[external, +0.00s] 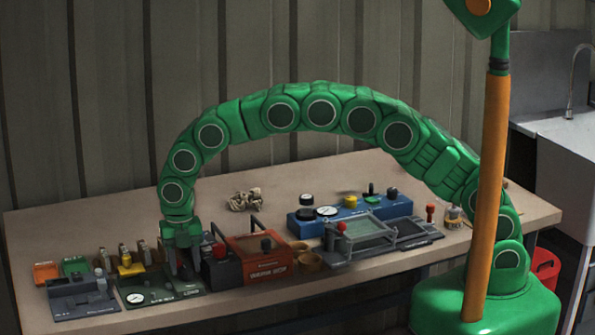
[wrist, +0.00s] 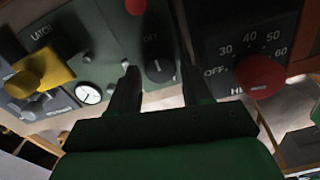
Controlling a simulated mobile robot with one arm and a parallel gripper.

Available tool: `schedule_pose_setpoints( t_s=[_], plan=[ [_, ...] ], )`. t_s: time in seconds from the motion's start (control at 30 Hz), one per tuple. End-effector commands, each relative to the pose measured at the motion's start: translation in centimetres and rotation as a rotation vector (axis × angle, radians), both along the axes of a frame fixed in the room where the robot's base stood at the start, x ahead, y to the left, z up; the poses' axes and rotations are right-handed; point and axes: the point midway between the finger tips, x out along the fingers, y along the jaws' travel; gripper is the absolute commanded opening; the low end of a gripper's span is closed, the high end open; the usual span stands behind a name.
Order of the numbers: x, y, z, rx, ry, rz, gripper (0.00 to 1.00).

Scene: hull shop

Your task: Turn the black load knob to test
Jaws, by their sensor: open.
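A black knob (wrist: 159,70) with a pale pointer line sits on a dark green panel (wrist: 110,58), with "OFF" lettered by it. In the wrist view it shows between the two fingers of my gripper (wrist: 153,72), which is open and empty. I cannot tell whether either finger touches it. In the external view my gripper (external: 183,268) points down over the right part of the dark green panel (external: 150,295), and the knob cannot be made out there. The test mark cannot be read.
A yellow knob (wrist: 38,72) by "LATCH" and a white gauge (wrist: 88,94) lie left of the fingers. A red knob (wrist: 260,76) on a black numbered box lies close to the right. An orange box (external: 262,258) and blue unit (external: 350,212) stand farther right on the bench.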

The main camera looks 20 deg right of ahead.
Motion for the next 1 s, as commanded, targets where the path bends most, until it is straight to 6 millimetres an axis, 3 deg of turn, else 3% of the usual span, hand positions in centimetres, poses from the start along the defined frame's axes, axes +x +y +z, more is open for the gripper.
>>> schedule_pose_setpoints(
  t_s=[0.13, 0.4, 0.67, 1.0],
  plan=[
    [-0.02, -0.13, -1.16, -0.002, 0.001, -0.001, 0.48],
    [0.02, -0.08, -1.26, 0.0, 0.0, -0.001, 0.48],
    [0.02, -0.06, -1.25, 0.0, 0.0, -0.001, 0.08],
    [0.01, -0.04, -1.24, 0.0, 0.0, -0.051, 0.07]
  ],
)
